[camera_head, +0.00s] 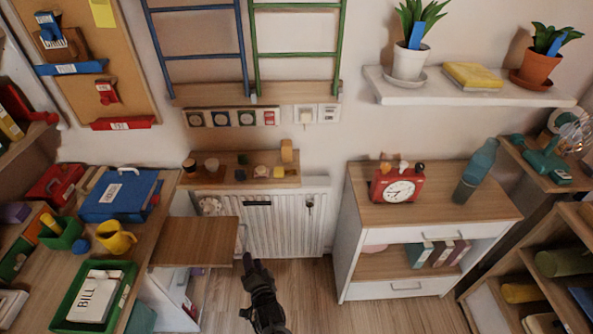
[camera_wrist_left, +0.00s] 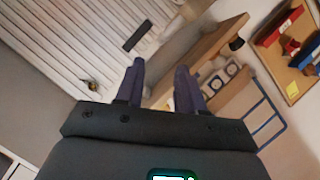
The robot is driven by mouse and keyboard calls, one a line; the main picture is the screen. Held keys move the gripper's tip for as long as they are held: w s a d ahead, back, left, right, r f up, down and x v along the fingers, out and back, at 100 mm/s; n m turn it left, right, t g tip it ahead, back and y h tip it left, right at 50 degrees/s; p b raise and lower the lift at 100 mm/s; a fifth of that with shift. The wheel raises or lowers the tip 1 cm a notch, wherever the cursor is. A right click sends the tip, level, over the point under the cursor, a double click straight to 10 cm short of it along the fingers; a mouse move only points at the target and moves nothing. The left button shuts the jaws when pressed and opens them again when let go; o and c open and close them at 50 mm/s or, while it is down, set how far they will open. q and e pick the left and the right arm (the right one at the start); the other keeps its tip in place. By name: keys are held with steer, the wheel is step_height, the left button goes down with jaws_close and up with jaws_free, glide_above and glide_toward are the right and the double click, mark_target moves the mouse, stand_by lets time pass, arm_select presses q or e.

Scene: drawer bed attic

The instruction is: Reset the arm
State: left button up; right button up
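My left gripper (camera_head: 250,262) is in the lower middle of the head view, with its black wrist below it. It is above the wooden floor, in front of the white radiator (camera_head: 280,225) and just right of a wooden board (camera_head: 195,241). In the left wrist view, the two dark fingers of the left gripper (camera_wrist_left: 160,75) stand apart with nothing between them. The radiator (camera_wrist_left: 75,50) lies beyond the fingers. My right arm and gripper are in neither view.
A desk (camera_head: 150,235) with a blue box (camera_head: 121,194), yellow mug (camera_head: 116,238) and green tray (camera_head: 65,314) stands left. A cabinet (camera_head: 433,207) with a red clock (camera_head: 398,183) stands right. Open floor (camera_head: 370,316) lies between. A wooden ledge (camera_head: 240,180) with small items is above the radiator.

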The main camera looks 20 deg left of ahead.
arm_select(q)
steer(key=s+a+f+m+h+p, duration=0.1)
steer(key=s+a+f+h+p, duration=0.2)
steer(key=s, duration=0.9)
steer(key=s+d+r+n+g+h, duration=0.2)
steer(key=s+d+r+g+h, duration=0.6)
steer(key=s+d+r, duration=0.45)
steer(key=w+r+p+v, duration=0.1)
steer(key=w+p+v, duration=0.2)
steer(key=p+v, duration=0.9)
steer(key=w+p+v, duration=0.3)
steer(key=p+v, duration=1)
steer(key=w+r+p+v, duration=0.1)
steer(key=w+p+v, duration=0.2)
steer(key=p+v, duration=1)
steer(key=shift+r+p, duration=0.3)
